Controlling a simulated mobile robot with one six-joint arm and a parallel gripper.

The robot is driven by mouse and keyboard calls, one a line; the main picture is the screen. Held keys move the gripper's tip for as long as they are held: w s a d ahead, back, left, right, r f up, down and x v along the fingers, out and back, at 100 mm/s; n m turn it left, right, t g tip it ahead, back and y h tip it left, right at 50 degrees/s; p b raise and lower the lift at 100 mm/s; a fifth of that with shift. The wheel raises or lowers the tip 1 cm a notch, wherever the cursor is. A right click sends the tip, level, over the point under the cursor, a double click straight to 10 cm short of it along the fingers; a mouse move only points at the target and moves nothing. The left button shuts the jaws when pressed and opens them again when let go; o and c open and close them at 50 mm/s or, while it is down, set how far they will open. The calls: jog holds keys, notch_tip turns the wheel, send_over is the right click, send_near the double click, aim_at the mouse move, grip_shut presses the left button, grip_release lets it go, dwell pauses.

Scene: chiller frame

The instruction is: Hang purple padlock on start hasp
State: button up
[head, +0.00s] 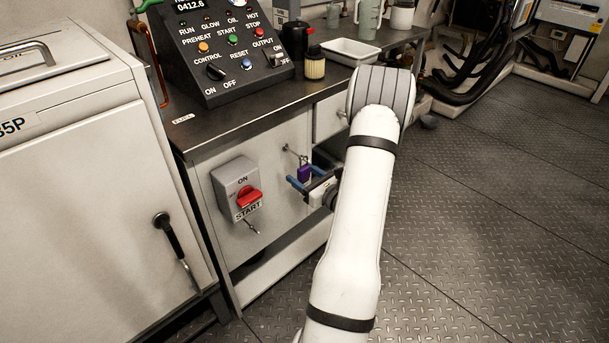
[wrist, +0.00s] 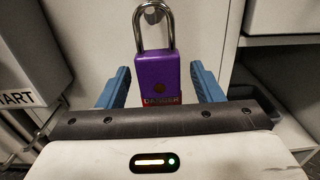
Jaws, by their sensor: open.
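The purple padlock (wrist: 158,80) hangs upright by its silver shackle from a round peg (wrist: 154,12) on the cabinet front in the wrist view. In the head view the padlock (head: 304,173) is partly hidden by my gripper. My gripper (wrist: 160,82) is open, with one blue finger on each side of the padlock body and a gap on both sides. It also shows in the head view (head: 298,174). The start hasp (head: 252,226) is a small metal piece below the grey START switch box (head: 232,177) with its red handle (head: 249,197), left of my gripper.
A control panel (head: 232,50) stands on the dark bench top (head: 240,118) above. A beige cabinet (head: 80,190) with a black handle (head: 168,232) stands at the left. A white tray (head: 350,50) sits on the bench. The patterned floor (head: 480,200) at the right is clear.

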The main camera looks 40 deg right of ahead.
jog(key=c, duration=1.2)
jog(key=shift+o, duration=0.2)
jog(key=shift+r, duration=0.1)
jog(key=shift+r+p, duration=0.3)
jog(key=shift+r, duration=0.3)
jog(key=shift+s+d+r, duration=0.1)
jog(key=shift+s, duration=0.3)
jog(key=s+d+p, duration=0.1)
jog(key=s, duration=1.6)
jog(key=shift+d+p, duration=0.15)
jog(key=shift+p, duration=0.2)
